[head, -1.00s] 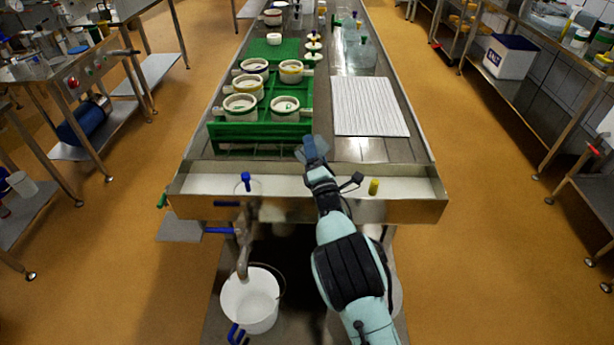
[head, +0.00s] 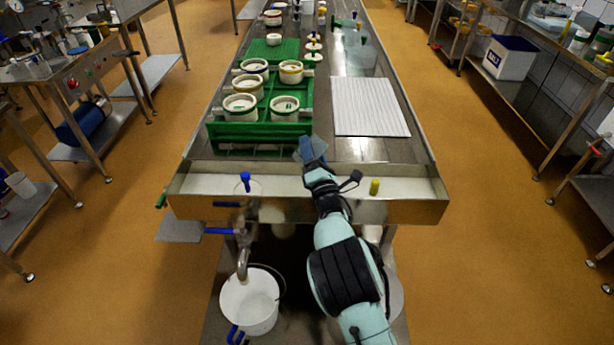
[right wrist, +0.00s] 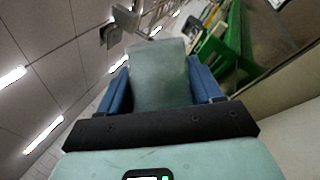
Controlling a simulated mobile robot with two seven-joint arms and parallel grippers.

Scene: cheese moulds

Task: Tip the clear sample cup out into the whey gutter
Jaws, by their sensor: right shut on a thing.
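My right gripper (head: 313,150) is shut on the clear sample cup (right wrist: 158,75), which shows between the two blue fingers in the right wrist view. In the head view the cup (head: 299,151) is a faint see-through shape beside the fingers, looking tilted to the left. What is inside it cannot be made out. The gripper and cup are above the near end of the table, just behind the whey gutter (head: 215,185), a pale trough along the front edge. My left gripper is not in view.
A green rack (head: 260,131) with several white moulds stands just left of the cup. A white ribbed mat (head: 370,107) lies to the right. A blue-handled tap (head: 243,235) hangs below the gutter, over a white bucket (head: 250,302).

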